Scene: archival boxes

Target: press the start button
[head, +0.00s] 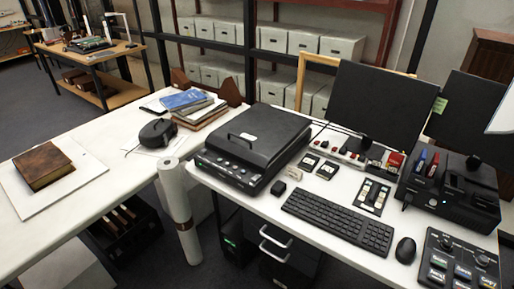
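No label reading "start" is legible, so I cannot tell which button is the start button. A black flatbed scanner (262,134) with a closed, handled lid sits on the white desk, left of the monitors. Several small round buttons (226,170) line its front edge. A black control panel (458,245) at the lower right corner carries knobs and several keys with small coloured labels (462,272); the frame cuts it off. A strip with red buttons (345,152) lies behind the scanner's right side. Neither of my grippers is in view.
A keyboard (338,220) and mouse (405,250) lie before the monitor (376,105). A black device (450,190) holding pens stands right. A rolled white tube (180,215) stands between the desks. The left table (105,150) has an old book (42,165) and free room.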

